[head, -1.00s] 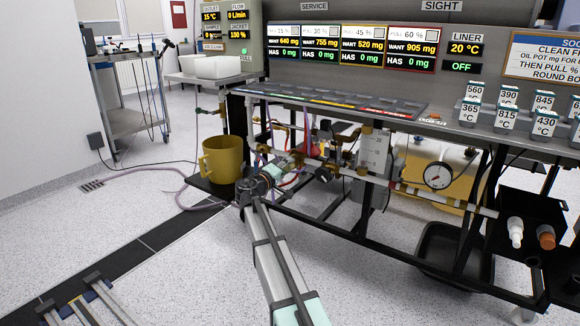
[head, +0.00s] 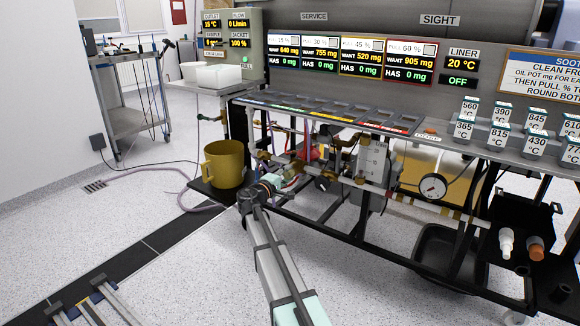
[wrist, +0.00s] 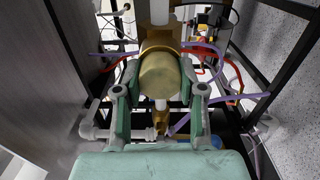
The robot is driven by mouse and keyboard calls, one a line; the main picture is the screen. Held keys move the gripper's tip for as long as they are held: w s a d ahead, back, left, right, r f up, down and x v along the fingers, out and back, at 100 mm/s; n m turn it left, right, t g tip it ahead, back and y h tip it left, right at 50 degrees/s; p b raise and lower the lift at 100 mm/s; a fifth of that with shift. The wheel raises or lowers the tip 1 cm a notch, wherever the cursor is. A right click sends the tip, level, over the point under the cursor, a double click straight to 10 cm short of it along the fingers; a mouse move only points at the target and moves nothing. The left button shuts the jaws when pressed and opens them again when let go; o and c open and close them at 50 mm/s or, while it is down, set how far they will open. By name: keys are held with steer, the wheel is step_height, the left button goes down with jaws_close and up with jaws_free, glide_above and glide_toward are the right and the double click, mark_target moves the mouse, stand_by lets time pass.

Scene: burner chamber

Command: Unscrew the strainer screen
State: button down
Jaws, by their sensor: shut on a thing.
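In the wrist view, a brass-coloured round plug (wrist: 160,75), which I take for the strainer screen's end, sits in a wider brass collar (wrist: 158,47) on a pale vertical pipe. My gripper (wrist: 160,92) has its green and grey fingers on either side of the plug, shut on it. The plug's face points toward the camera, and I see no gap between plug and collar. In the head view, my gripper (head: 294,184) reaches into the pipework under the bench, beside brass fittings. The plug is too small to make out there.
A yellow mug-like pot (head: 222,165) stands on a black ledge left of my gripper. A pressure gauge (head: 433,186) and black frame bars lie to the right, with a black tub (head: 445,250) below. Purple and red hoses run close around the fingers.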

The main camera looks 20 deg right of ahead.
steer(key=n+p, duration=0.2)
steer(key=p, duration=0.1)
steer(key=n+p, duration=0.2)
steer(key=p, duration=0.1)
steer(key=n+p, duration=0.2)
steer(key=shift+d+r+p, duration=0.1)
steer(key=shift+r+p, duration=0.2)
steer(key=shift+p, duration=0.1)
steer(key=shift+f+n+p, duration=0.1)
steer(key=shift+n+p, duration=0.4)
steer(key=shift+p, duration=0.05)
steer(key=shift+f, duration=0.2)
